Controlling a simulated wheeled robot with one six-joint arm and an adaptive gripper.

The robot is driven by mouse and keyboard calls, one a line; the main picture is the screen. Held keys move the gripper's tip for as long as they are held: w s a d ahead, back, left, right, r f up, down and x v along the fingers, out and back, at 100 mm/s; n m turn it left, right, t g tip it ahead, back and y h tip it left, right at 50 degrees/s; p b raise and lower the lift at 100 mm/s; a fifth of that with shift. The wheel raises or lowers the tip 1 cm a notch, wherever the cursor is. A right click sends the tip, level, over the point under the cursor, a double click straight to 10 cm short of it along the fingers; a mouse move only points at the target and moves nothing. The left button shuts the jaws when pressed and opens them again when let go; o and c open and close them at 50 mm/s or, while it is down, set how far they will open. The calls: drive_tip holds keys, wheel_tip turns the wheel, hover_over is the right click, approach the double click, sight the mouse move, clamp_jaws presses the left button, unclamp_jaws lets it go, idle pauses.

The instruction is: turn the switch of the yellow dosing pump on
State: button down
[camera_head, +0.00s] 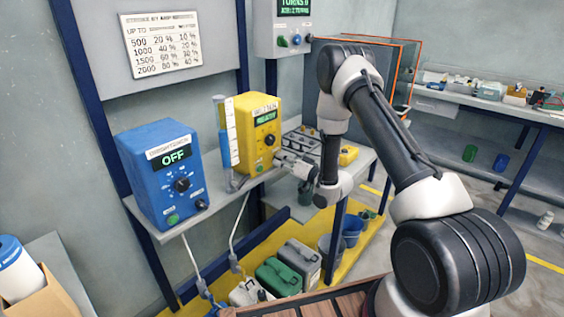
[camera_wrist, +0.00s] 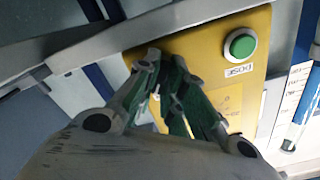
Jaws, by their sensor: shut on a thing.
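The yellow dosing pump (camera_head: 258,110) stands on the shelf beside the blue unit, with a lit green display (camera_head: 265,118) that seems to read READY. A black dial (camera_head: 270,140) shows on its front. My gripper (camera_head: 281,160) is at the lower front of the pump. In the wrist view, the pump's yellow front (camera_wrist: 205,42) fills the upper middle, with a green button (camera_wrist: 240,45) labelled DOSE to the right of the fingers. My gripper (camera_wrist: 168,62) is shut at the pump's front beside this button. The switch between its fingertips is hidden by them.
A blue unit (camera_head: 160,150) with an OFF display stands left on the same shelf. A clear measuring tube (camera_head: 228,135) is fixed at the pump's left side. Canisters (camera_head: 277,277) and buckets stand below. A grey control box (camera_head: 283,28) hangs above.

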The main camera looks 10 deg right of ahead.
idle(0.3)
drive_tip(key=c, duration=1.8)
unclamp_jaws()
drive_tip(key=shift+d, duration=0.1)
drive_tip(key=v, duration=1.2)
